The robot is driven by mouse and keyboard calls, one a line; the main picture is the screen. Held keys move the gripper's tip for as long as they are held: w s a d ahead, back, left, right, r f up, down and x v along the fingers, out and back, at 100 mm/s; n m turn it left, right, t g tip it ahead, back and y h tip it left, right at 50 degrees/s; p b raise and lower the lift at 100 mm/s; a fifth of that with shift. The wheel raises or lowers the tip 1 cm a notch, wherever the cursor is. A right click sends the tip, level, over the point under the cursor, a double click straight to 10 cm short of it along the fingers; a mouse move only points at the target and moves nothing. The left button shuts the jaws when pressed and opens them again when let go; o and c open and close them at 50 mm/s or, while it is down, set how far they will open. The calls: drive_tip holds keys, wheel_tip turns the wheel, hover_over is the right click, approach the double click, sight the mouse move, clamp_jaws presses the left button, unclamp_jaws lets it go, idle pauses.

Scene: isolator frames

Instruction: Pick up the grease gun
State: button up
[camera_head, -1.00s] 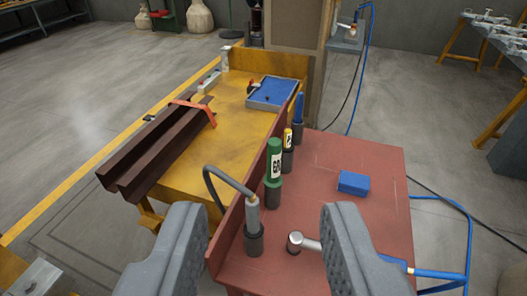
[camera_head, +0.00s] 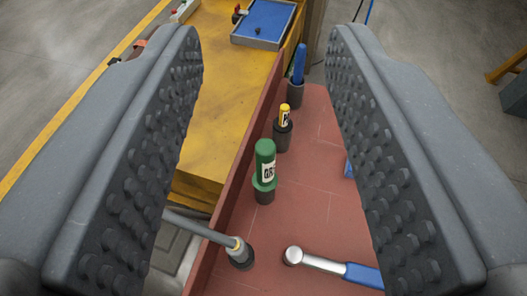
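A green cylinder (camera_head: 265,165) with a white label that seems to begin "GR" stands upright in a dark holder on the red bench top (camera_head: 310,215); I take it as the grease gun. My gripper (camera_head: 266,50) is open, with its two studded grey fingers wide apart at the left and right of the picture. Nothing is held.
Behind the cylinder stand a small yellow-topped tool (camera_head: 284,117) and a blue-handled tool (camera_head: 299,65). The yellow bench (camera_head: 225,105) with a blue tray (camera_head: 265,25) lies left, past a red upright edge.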

drive_tip(key=o, duration=0.4)
drive_tip(key=shift+w, duration=0.1)
drive_tip(key=shift+c, duration=0.2)
drive_tip(key=m+g+p, duration=1.2)
drive_tip(key=g+p, duration=0.3)
drive_tip(key=p, duration=1.8)
hover_over(261, 144)
wheel_tip(261, 144, down, 16)
drive_tip(key=shift+r, duration=0.1)
drive_tip(key=shift+f+m, duration=0.3)
drive_tip(key=shift+f, duration=0.15)
wheel_tip(261, 144, down, 8)
drive_tip(key=shift+r, duration=0.1)
drive_tip(key=shift+d+f+p, duration=0.15)
drive_tip(key=shift+f+p, duration=0.05)
drive_tip(key=shift+f, duration=1.15)
drive_tip(key=shift+d+f+p, duration=0.15)
drive_tip(key=shift+f+p, duration=0.05)
drive_tip(key=shift+f, duration=1.15)
